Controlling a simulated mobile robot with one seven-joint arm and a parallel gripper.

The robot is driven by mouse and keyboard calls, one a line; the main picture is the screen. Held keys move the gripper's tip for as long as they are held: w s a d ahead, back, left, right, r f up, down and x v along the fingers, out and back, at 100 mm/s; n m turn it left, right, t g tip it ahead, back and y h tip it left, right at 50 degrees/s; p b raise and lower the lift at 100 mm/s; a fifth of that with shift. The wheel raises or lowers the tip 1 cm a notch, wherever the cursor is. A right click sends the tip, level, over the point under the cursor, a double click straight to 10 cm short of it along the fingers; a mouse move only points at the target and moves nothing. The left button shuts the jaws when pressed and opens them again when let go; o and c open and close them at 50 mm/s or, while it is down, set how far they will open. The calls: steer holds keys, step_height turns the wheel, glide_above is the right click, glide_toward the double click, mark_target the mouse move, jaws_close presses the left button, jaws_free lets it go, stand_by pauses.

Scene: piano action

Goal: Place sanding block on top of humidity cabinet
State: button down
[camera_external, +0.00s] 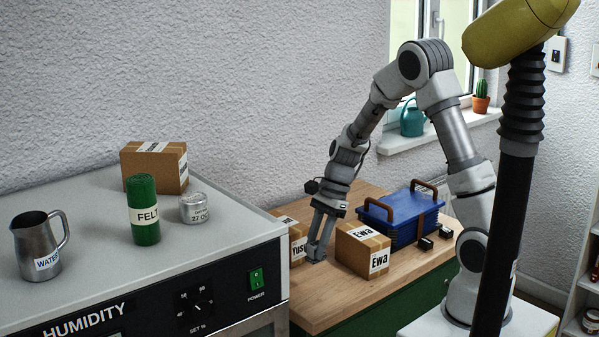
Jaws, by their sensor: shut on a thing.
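The humidity cabinet (95,237) fills the left foreground, with a flat grey top and a black front panel. My gripper (317,250) points down over the wooden bench top, between two small cardboard boxes marked "Yus..." (298,243) and "Ewa" (362,250). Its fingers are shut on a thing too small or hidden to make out. I cannot clearly pick out the sanding block. Two small dark blocks (425,244) lie on the bench right of the "Ewa" box, but I cannot tell what they are.
The cabinet top's right front is clear. A blue case with brown handles (400,215) sits on the bench (345,290).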

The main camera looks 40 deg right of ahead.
step_height(320, 180, up, 34)
steer(key=r, duration=0.1)
steer(key=s+a+p, duration=0.1)
steer(key=a+p, duration=0.3)
steer(key=a, duration=2.1)
steer(key=s+a+f, duration=0.1)
steer(key=a+f, duration=0.2)
steer(key=f, duration=0.1)
steer(key=s+a+f, duration=0.1)
steer(key=a+f, duration=0.3)
steer(key=s+a+f+p, duration=0.1)
steer(key=a+f, duration=0.2)
steer(key=f, duration=0.1)
steer(key=shift+a+f, duration=0.2)
steer(key=shift+f, duration=0.1)
steer(key=shift+a+f, duration=0.1)
steer(key=shift+f, duration=1.95)
